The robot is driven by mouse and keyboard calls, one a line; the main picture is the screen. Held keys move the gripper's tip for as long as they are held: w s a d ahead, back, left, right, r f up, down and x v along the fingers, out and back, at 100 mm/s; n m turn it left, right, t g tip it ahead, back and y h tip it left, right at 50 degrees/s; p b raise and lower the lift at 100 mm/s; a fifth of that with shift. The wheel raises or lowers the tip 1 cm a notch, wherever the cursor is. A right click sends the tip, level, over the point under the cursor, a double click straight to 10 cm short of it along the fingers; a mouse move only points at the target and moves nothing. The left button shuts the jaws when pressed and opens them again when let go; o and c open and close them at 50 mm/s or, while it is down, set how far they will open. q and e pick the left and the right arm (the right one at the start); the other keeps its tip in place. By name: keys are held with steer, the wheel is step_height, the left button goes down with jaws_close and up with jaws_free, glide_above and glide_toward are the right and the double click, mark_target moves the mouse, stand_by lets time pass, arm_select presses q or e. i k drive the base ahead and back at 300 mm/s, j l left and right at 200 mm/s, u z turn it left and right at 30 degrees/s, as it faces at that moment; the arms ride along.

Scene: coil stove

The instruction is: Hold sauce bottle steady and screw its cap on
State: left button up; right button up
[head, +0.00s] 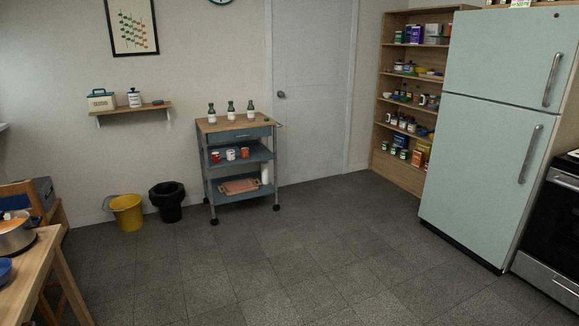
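Three white bottles with dark green upper parts stand upright in a row on the wooden top of a blue cart (240,135) against the back wall. They are the left bottle (212,115), the middle bottle (231,112) and the right bottle (250,111). They are too small in view to tell which is the sauce bottle or whether each has a cap. A tiny green thing (267,119) lies near the right end of the cart top; I cannot tell if it is a cap. Neither of my grippers is in view.
A wooden table (38,268) is at front left, a fridge (485,150) at right. The middle floor is clear.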

mark_target(251, 110)
steer(key=i+l, duration=0.1)
steer(key=i, duration=2.4)
steer(key=i+u, duration=0.3)
steer(key=i, duration=0.2)
steer(key=i+l+u, duration=0.2)
steer(key=i+u, duration=0.15)
steer(key=i, duration=0.15)
steer(key=i+l+u, duration=0.3)
steer(key=i, duration=0.2)
